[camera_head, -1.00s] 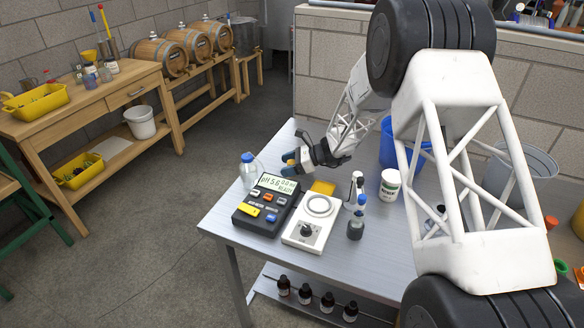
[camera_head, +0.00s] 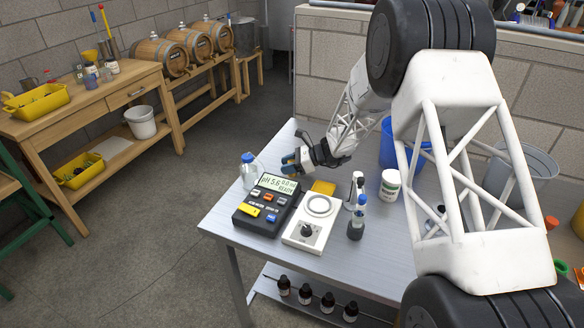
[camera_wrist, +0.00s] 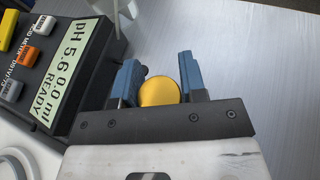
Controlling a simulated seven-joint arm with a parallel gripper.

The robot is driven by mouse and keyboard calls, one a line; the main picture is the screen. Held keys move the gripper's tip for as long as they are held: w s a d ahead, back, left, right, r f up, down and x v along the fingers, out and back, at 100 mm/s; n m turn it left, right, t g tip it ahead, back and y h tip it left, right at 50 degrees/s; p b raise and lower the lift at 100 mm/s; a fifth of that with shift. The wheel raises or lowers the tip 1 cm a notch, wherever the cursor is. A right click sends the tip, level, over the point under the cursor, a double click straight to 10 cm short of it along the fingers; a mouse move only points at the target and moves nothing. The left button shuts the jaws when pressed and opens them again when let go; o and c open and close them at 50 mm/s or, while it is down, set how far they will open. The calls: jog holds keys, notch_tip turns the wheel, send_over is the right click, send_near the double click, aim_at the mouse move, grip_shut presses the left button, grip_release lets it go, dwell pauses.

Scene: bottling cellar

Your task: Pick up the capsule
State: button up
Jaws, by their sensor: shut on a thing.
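The capsule (camera_wrist: 158,92) is a round, gold-yellow piece, and it sits between the two blue fingers of my gripper (camera_wrist: 157,72) in the wrist view. The fingers are shut on it, one on each side. In the head view my gripper (camera_head: 294,159) is above the back of the metal table, behind the pH meter. There the blue fingers mostly hide the capsule. I cannot tell from these views how high it is above the table.
The pH meter (camera_head: 266,204) and a white stirrer (camera_head: 309,222) stand in front of my gripper. A clear bottle with a blue cap (camera_head: 249,170) is to its left. A yellow pad (camera_head: 323,187), a white tub (camera_head: 390,185) and a blue bucket (camera_head: 388,146) are to its right.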

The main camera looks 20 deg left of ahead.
aim_at(288, 162)
jog(key=shift+r, duration=0.1)
jog(key=shift+r, duration=4.9)
